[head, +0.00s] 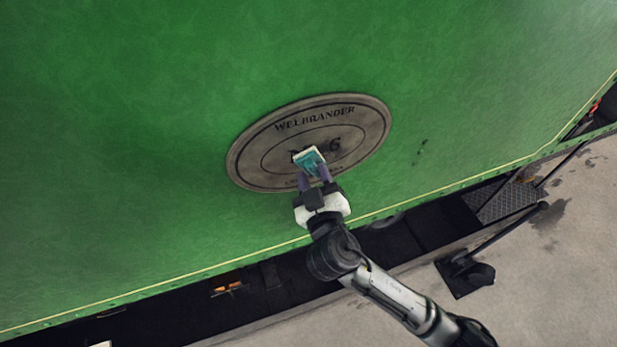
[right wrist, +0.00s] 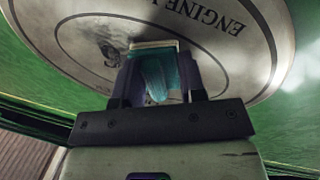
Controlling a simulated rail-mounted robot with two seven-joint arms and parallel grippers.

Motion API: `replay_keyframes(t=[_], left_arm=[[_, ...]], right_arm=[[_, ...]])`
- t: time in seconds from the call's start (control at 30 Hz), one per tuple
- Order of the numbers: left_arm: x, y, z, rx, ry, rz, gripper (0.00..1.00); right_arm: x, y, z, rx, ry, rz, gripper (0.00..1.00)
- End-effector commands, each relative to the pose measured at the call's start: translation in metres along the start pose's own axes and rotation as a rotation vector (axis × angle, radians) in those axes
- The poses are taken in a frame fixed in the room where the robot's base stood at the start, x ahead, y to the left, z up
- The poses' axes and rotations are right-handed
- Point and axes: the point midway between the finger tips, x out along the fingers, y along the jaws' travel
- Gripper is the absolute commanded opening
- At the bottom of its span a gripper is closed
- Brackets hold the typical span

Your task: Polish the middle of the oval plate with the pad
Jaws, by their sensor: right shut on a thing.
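The oval plate (head: 362,118) is grey with dark lettering and an inner oval ring, fixed on a green side panel. Its upper text reads WELBRANDER. It also shows in the right wrist view (right wrist: 205,28), with part of the word ENGINE. My right gripper (head: 314,173) is shut on the pad (head: 309,158), a teal block with a pale layer on the plate side. The pad is in front of the plate's middle and hides part of the number there. In the right wrist view the pad (right wrist: 157,75) sits between the two fingers. I cannot tell whether it touches the plate. My left gripper is out of view.
The green panel (head: 150,100) is broad and clear around the plate. A yellow line (head: 180,280) runs along its lower edge above a dark underframe. A tread-patterned step (head: 510,202) and a black-footed bar (head: 466,272) stand at the right, over pale ground.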

Motion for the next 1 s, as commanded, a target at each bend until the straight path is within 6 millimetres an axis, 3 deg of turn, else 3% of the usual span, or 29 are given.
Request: replay_keyframes(t=[1.0], left_arm=[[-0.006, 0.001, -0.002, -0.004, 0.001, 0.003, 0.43]], right_arm=[[0.011, 0.055, 0.028, -0.001, -0.003, 0.003, 0.19]])
